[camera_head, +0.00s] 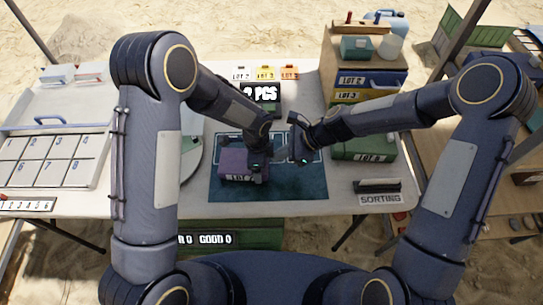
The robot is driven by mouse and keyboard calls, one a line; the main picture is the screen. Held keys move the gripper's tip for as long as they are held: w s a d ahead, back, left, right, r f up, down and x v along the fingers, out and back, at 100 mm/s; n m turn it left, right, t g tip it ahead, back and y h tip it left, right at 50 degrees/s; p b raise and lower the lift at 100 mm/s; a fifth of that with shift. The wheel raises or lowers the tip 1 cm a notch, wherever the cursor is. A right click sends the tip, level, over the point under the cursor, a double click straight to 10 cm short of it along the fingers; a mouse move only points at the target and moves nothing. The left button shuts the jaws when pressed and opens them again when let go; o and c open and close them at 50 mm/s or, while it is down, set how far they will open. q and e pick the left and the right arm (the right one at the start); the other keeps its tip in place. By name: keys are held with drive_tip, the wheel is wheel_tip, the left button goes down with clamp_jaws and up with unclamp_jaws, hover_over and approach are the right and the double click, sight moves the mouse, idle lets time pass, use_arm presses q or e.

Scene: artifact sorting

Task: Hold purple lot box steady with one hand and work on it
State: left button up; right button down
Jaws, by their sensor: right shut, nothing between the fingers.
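The purple lot box (231,162) sits on the dark blue mat (300,189), toward its left side, with a "LOT" label on its front. My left gripper (258,168) is at the right side of the box and covers part of it. Whether its fingers grip the box or only touch it is too small to tell. My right gripper (300,158) is shut and empty, just right of the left gripper, over the mat and apart from the box.
A numbered tray (48,160) lies at the left of the table. Stacked lot drawers (372,80) and a green lot box (362,147) stand at the right. A "SORTING" sign (380,199) is at the front right. The front right of the mat is bare.

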use_arm(q)
drive_tip(key=shift+s+a+f, duration=0.4)
drive_tip(key=shift+w+r, duration=0.1)
use_arm(e)
drive_tip(key=v, duration=0.3)
drive_tip(key=shift+w+r, duration=0.15)
drive_tip(key=shift+r, duration=0.25)
use_arm(q)
drive_tip(key=o, duration=1)
drive_tip(key=shift+c, duration=0.2)
use_arm(e)
drive_tip(key=shift+d, duration=0.1)
use_arm(q)
drive_tip(key=shift+r, duration=0.15)
use_arm(e)
drive_tip(key=shift+f, duration=0.1)
